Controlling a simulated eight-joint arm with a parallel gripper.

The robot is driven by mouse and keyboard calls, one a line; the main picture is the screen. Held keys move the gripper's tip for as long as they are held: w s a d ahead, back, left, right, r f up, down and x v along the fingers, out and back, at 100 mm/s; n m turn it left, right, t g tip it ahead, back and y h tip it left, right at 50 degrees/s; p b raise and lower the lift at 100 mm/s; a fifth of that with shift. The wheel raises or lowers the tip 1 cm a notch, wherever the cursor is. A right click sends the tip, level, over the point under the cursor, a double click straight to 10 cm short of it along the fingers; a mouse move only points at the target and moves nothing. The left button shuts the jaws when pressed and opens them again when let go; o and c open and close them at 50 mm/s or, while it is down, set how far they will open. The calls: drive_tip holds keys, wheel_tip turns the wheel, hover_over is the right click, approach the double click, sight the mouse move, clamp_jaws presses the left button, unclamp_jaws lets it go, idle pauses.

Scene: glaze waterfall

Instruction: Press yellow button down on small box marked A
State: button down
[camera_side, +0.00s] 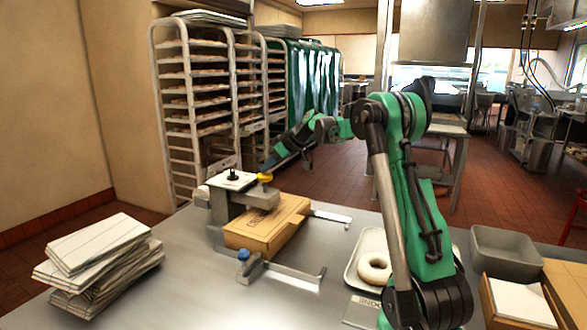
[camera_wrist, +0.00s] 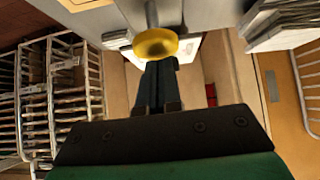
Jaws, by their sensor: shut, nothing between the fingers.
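The yellow button (camera_side: 265,177) is a round cap on top of a small grey box (camera_side: 262,197), part of a grey fixture above a cardboard carton. No letter A is readable. My gripper (camera_side: 267,166) is shut and empty, reaching in from the upper right with its tips just above the button. In the wrist view my gripper's dark fingers (camera_wrist: 161,66) are together, and the yellow button (camera_wrist: 155,43) shows just beyond the tips on a grey stem. I cannot tell whether the tips touch it.
A white plate with a black knob (camera_side: 232,175) sits left of the button. The cardboard carton (camera_side: 268,228) lies below, with a blue-knobbed clamp (camera_side: 243,255) in front. Stacked papers (camera_side: 95,250), a donut (camera_side: 375,268) and a grey bin (camera_side: 505,253) flank it.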

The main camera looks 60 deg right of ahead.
drive_tip(key=shift+f, duration=1.35)
drive_tip(key=shift+a, duration=0.1)
drive_tip(key=shift+w+r, duration=0.1)
drive_tip(key=shift+r, duration=0.25)
wheel_tip(320, 180, up, 3)
drive_tip(key=shift+r, duration=0.15)
drive_tip(key=v, duration=1)
drive_tip(key=shift+r, duration=0.3)
